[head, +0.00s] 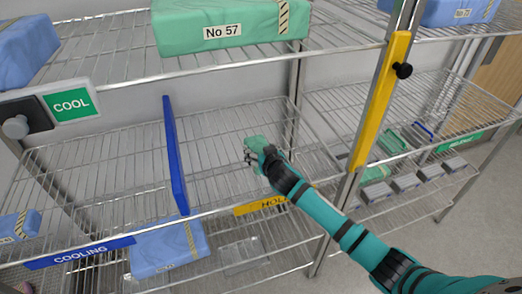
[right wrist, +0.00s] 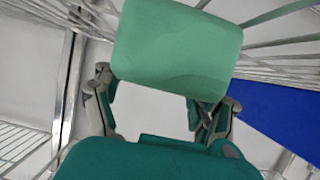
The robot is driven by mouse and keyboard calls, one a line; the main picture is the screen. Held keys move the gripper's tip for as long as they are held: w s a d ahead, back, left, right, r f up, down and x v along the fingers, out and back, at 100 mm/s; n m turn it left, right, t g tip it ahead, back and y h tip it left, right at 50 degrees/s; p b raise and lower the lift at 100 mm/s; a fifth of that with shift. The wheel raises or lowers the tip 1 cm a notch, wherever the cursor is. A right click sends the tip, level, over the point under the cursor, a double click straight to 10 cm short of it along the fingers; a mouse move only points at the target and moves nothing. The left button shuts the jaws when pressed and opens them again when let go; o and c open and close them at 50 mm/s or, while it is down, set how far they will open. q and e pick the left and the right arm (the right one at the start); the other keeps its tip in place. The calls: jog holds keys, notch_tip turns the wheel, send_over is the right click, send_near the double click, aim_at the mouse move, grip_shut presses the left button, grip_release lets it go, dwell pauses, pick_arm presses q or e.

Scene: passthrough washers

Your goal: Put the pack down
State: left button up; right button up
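A small light green pack (head: 255,142) is at the end of my right gripper (head: 260,155), over the wire shelf bay marked "HOLD" (head: 262,206). In the right wrist view the pack (right wrist: 178,45) spans the tips of the right gripper's fingers (right wrist: 155,100), which appear shut on it; the pack covers the fingertips. Whether its underside touches the wires cannot be told. My left gripper is not in view.
A blue upright divider (head: 175,155) separates this bay from the "COOLING" bay (head: 80,252) on the left. Above is a shelf with a large green pack (head: 230,25). A yellow-marked post (head: 380,100) stands on the right. The wires around the pack are bare.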

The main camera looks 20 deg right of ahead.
jog(key=o, duration=0.5)
jog(key=shift+r, duration=0.15)
jog(key=b+v, duration=0.1)
jog(key=v, duration=1.1)
jog(key=shift+r, duration=0.1)
